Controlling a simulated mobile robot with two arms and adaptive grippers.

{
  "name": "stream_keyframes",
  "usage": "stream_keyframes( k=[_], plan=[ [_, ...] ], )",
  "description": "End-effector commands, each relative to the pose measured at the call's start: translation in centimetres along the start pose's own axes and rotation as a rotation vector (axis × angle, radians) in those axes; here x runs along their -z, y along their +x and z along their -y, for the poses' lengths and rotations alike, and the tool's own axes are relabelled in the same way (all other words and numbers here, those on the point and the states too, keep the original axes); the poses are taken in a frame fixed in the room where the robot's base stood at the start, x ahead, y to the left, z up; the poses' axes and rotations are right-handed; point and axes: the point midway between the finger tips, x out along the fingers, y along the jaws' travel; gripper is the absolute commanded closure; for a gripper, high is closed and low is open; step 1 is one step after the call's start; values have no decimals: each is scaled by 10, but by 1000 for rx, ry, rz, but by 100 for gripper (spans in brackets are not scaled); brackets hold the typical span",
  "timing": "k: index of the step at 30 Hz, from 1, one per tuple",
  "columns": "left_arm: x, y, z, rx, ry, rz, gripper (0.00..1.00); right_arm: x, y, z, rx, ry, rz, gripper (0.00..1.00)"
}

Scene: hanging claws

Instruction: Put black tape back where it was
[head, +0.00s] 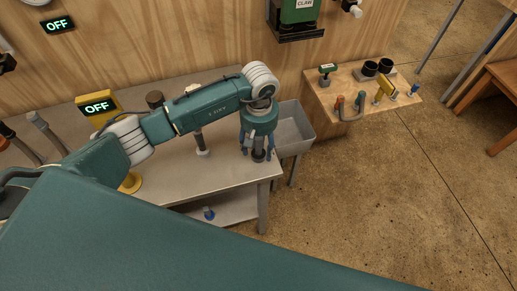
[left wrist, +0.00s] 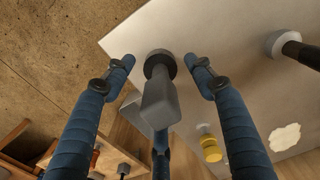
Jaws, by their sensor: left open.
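My left gripper (head: 258,147) points down over the right end of the grey table, its blue fingers apart. A dark upright object (head: 258,156) stands between and below the fingers. In the left wrist view it shows as a grey block on a round black base (left wrist: 160,100), between the open fingertips of the left gripper (left wrist: 160,68); contact cannot be told. Two black round pieces (head: 370,68) (head: 386,65) sit on the wooden shelf at the right. I cannot tell which black thing is the tape. My right gripper is not in view.
The grey table (head: 225,178) also holds a white-and-dark stand (head: 201,145), a yellow disc (head: 130,184) and a yellow "OFF" box (head: 97,106). A grey bin (head: 293,128) stands beside its right end. The wooden shelf (head: 330,98) holds several small tools.

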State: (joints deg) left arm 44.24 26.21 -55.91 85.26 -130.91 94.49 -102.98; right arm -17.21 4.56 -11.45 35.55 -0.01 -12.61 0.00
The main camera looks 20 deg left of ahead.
Motion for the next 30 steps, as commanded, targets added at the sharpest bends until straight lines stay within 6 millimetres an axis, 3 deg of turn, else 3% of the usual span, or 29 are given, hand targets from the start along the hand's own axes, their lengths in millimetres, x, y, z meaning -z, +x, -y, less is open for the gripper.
stream_keyframes(
  k=[9, 15, 30],
  plan=[
    [1, -66, 0, -1, 1, -5, 45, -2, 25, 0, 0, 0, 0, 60],
    [0, -94, 0, 0, 1, -2, 45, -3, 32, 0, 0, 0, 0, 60],
    [0, -102, 1, 2, 0, 1, 45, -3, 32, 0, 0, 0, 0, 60]
  ],
)
